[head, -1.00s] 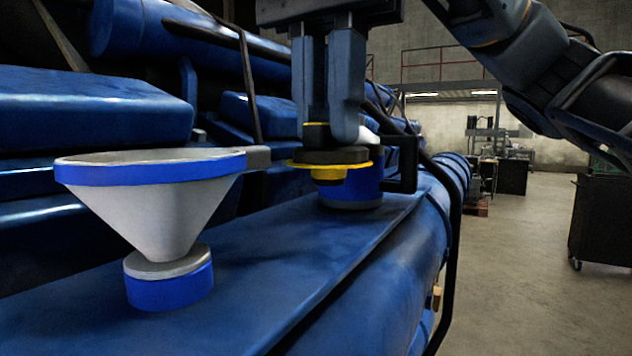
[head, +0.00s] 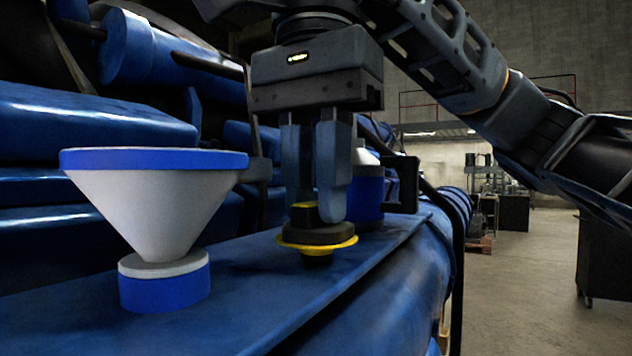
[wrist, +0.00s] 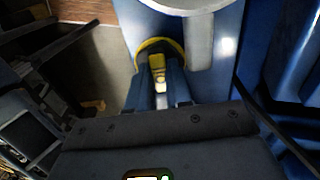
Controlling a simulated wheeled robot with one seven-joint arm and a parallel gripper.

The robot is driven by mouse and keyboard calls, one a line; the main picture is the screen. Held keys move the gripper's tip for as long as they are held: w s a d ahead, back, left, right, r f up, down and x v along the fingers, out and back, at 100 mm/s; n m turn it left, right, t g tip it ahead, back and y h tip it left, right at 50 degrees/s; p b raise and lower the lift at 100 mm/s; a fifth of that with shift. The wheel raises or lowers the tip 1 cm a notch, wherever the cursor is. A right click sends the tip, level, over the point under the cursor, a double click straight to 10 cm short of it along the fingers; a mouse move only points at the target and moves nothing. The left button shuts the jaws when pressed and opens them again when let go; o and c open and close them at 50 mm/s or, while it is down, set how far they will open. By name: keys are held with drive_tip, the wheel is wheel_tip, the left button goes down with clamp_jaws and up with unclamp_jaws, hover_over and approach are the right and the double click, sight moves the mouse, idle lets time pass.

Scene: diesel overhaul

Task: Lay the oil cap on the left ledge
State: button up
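The oil cap (head: 318,243) is dark with a yellow flange and a short plug below. My gripper (head: 317,212) is shut on its top grip and holds it upright. In the head view the cap is low over the blue ledge (head: 270,285), right of the funnel; I cannot tell whether its plug touches the surface. In the wrist view the yellow flange (wrist: 140,60) shows between my fingers (wrist: 160,90), with blue surface under it.
A white funnel (head: 150,205) with a blue rim stands on a blue-and-white base (head: 165,290) to the left. A blue canister (head: 368,195) with a white top stands behind my gripper. Blue engine parts rise along the left. The ledge ends at a rounded right edge.

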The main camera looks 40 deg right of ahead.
drive_tip(key=o, duration=0.4)
drive_tip(key=shift+c, duration=0.2)
drive_tip(key=shift+r, duration=0.15)
wheel_tip(320, 180, up, 12)
drive_tip(key=shift+p, duration=0.3)
